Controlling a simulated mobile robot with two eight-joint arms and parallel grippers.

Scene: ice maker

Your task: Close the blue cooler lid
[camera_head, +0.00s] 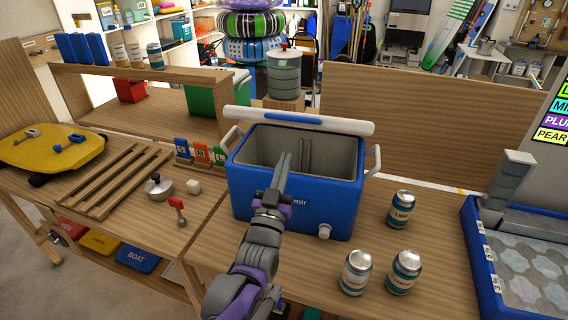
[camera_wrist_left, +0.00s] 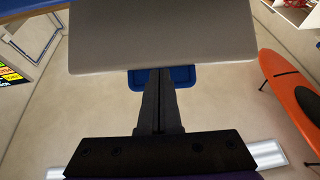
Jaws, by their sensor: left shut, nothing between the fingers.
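The blue cooler (camera_head: 252,190) stands on the wooden table, its grey inside showing. Its lid (camera_head: 335,125) is raised at the back rim, seen nearly edge-on as a pale strip with a blue patch. My left gripper (camera_head: 284,160) reaches over the cooler's front wall into the opening in the picture, in front of the lid; its exact depth is unclear. Its fingers are shut and empty. In the left wrist view the shut fingers (camera_wrist_left: 158,75) point at a pale grey panel (camera_wrist_left: 160,38), probably the lid, with blue below it. I cannot tell whether they touch. My right gripper is not in view.
Several cans, one a lime can (camera_head: 400,208), stand right of the cooler. A blue ice tray (camera_head: 480,262) is at the far right. A grey drum (camera_head: 284,75) stands behind.

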